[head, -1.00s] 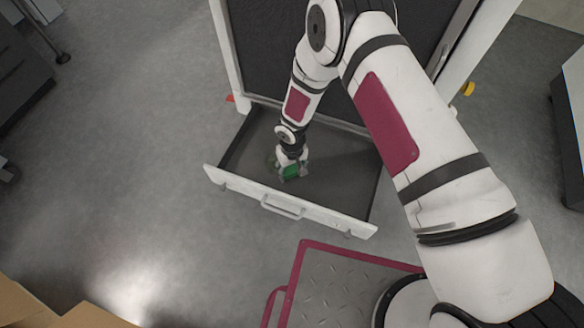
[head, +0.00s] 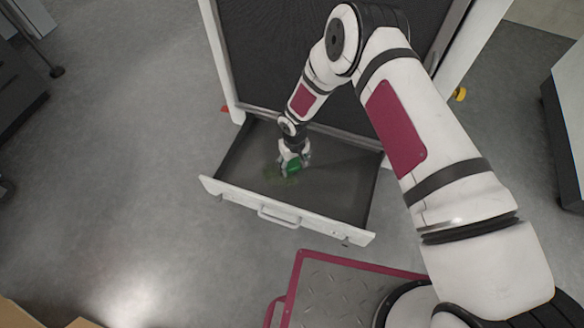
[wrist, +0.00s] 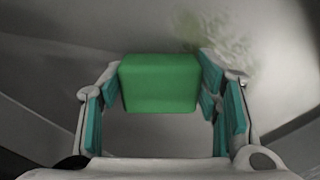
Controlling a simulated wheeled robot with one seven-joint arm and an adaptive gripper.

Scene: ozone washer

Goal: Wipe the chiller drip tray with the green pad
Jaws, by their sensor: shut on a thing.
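The chiller drip tray (head: 335,185) is a shallow grey drawer pulled out at the foot of the chiller (head: 265,55). My gripper (head: 293,158) reaches down into it, left of the middle. It is shut on the green pad (head: 291,168). In the wrist view the pad (wrist: 160,84) is a green block between the teal-lined fingers of my gripper (wrist: 162,92). A faint greenish stain (head: 276,177) lies on the tray floor beside the pad, toward the front left. A speckled pale-green stain (wrist: 228,45) shows in the wrist view. Whether the pad touches the floor, I cannot tell.
The tray's white front (head: 240,203) has a bar handle (head: 280,218). My pink-edged base is just in front of it. The floor left of the tray is clear.

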